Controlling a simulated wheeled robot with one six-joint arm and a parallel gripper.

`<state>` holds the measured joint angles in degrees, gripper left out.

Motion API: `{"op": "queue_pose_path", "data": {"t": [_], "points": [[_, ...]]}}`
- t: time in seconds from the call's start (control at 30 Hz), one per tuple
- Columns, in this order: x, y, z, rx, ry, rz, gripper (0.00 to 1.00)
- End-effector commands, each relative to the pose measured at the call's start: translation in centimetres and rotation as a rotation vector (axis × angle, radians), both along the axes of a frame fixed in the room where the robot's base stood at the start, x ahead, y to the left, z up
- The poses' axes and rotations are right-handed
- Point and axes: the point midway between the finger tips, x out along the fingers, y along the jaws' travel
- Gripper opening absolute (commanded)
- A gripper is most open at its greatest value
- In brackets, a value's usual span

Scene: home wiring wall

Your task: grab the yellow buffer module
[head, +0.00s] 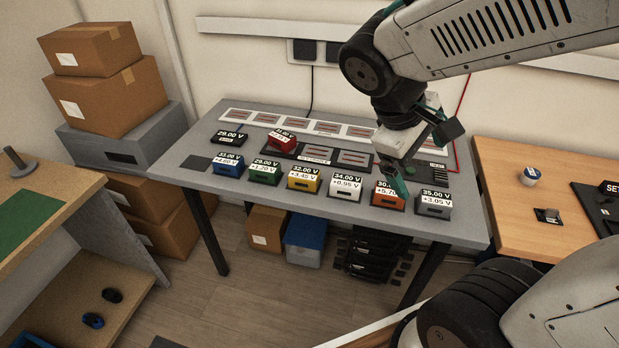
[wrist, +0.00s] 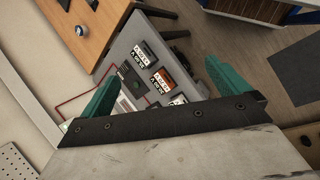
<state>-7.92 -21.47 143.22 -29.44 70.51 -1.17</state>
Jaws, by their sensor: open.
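The yellow buffer module (head: 303,181) stands in the front row of the grey table, its label reading 32.00 V and +3.45 V. It sits between the green module (head: 264,173) and the white module (head: 345,187). My gripper (head: 402,178) is above the right part of the table, to the right of the yellow module and apart from it. In the wrist view its teal fingers (wrist: 163,76) are spread wide with nothing between them. That view shows the orange module (wrist: 163,79) and its neighbours beyond the fingers; I cannot make out the yellow one there.
On the grey table (head: 180,164) are also a blue module (head: 227,166), a red module (head: 282,141) in a dark rack, and a grey module (head: 435,203). A white strip with slots runs along the back. A wooden table (head: 520,190) stands at the right.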

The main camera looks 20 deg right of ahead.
Motion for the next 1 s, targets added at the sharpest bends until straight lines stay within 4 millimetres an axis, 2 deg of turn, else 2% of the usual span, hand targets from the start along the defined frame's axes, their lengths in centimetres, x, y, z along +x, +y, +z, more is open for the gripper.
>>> {"op": "queue_pose_path", "data": {"t": [0.1, 0.27, 0.37, 0.47, 0.6, 0.7, 0.8, 0.9, 1.0], "points": [[3.9, -1.2, -1.6, -0.189, 0.12, 0.188, 1.0], [9.9, -1.2, -3.9, -0.431, 0.256, 0.473, 1.0], [13.8, 0.0, -6.0, -0.571, 0.33, 0.667, 1.0], [17.6, 1.9, -8.8, -0.701, 0.397, 0.872, 1.0], [21.9, 6.0, -13.7, -0.86, 0.473, 1.168, 1.0], [23.8, 9.0, -17.3, -0.946, 0.508, 1.353, 1.0], [24.7, 11.4, -20.3, -1.003, 0.529, 1.497, 1.0], [25.2, 13.1, -22.2, -1.039, 0.538, 1.59, 1.0], [25.5, 13.8, -23.3, -1.056, 0.543, 1.636, 1.0]]}}
